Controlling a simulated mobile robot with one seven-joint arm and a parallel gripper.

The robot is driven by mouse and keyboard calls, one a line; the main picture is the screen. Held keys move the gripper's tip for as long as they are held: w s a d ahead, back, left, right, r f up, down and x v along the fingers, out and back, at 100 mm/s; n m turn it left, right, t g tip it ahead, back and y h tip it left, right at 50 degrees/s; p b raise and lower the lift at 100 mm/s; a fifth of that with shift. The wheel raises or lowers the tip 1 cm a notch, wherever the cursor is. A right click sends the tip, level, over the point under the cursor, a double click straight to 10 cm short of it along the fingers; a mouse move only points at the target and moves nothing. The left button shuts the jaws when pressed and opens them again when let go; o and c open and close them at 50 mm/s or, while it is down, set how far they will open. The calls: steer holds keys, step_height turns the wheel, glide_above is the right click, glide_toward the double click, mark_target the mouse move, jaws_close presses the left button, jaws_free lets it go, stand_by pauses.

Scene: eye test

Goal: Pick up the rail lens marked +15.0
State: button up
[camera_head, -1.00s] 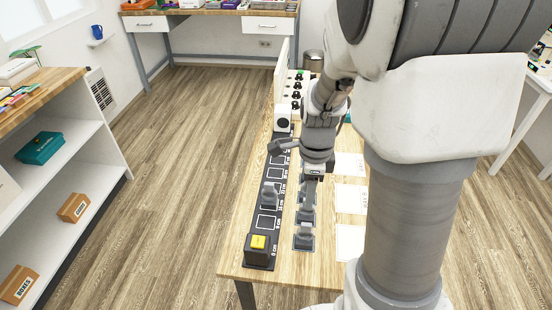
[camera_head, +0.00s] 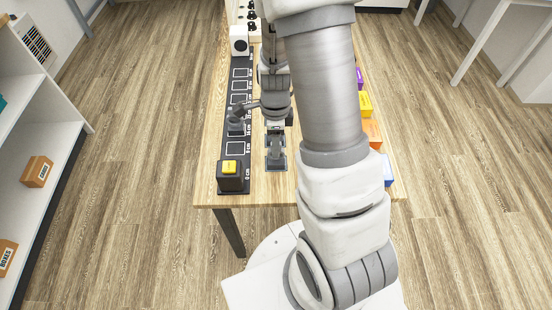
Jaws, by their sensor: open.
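My gripper (camera_head: 275,131) points down over the table, open, just above and behind a grey rail lens (camera_head: 276,154) on a dark square base. I cannot tell whether the fingers are around this lens or touching it. No marking can be read, so I cannot tell which lens is +15.0. Another grey holder (camera_head: 236,122) stands on the black rail (camera_head: 234,148), left of my gripper.
The rail has a yellow-topped block (camera_head: 230,167) at its near end and a white box with a dark circle (camera_head: 239,41) at its far end. Purple, yellow (camera_head: 366,103), orange (camera_head: 373,132) and blue items line the wooden table's right side. Shelves stand at the left.

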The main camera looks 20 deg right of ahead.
mark_target(273, 164)
step_height(273, 164, down, 5)
steer(key=shift+w+d+r+b, duration=0.1)
steer(key=shift+d+r+b, duration=0.1)
steer(key=shift+b, duration=0.2)
jaws_close()
